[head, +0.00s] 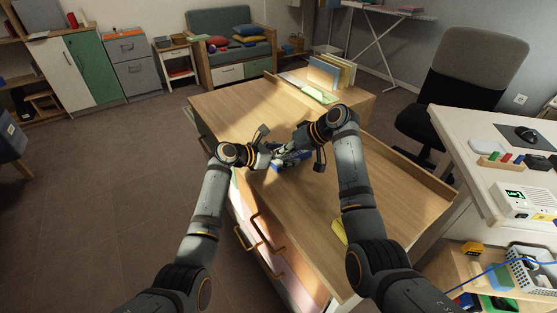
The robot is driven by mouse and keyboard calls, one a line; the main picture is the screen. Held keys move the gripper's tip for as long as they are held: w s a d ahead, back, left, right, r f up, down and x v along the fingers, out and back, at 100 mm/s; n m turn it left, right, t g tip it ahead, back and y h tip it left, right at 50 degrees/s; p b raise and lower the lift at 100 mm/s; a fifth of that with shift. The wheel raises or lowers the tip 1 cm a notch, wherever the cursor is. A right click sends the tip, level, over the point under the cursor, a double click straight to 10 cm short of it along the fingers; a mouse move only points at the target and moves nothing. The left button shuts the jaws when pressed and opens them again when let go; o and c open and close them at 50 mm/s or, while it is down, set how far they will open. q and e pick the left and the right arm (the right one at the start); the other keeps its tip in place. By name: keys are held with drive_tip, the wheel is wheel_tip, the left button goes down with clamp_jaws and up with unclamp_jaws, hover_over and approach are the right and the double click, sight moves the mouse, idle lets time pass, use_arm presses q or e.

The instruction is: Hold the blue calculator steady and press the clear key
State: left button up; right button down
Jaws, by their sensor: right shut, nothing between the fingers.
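The blue calculator (291,159) lies near the middle of the wooden desk (245,108), between my two grippers and partly covered by them. Its keys are too small and hidden to make out. My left gripper (270,157) is at the calculator's left side, low over the desk; its fingers are too small and overlapped to tell whether they grip it. My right gripper (297,148) reaches in from the right, just above the calculator, shut with nothing held. I cannot tell whether its fingertips touch the keys.
A yellow object (339,230) lies at the desk's front, partly behind my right arm. Upright files (331,72) stand at the far end. A black chair (463,85) and white desk (480,128) are on the right. The desk's left-back surface is clear.

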drive_tip(key=shift+f, duration=0.2)
idle(0.4)
drive_tip(key=shift+r, duration=0.8)
drive_tip(key=shift+r, duration=0.1)
drive_tip(key=shift+r, duration=2.45)
use_arm(q)
drive_tip(key=o, duration=1.2)
drive_tip(key=shift+c, duration=0.2)
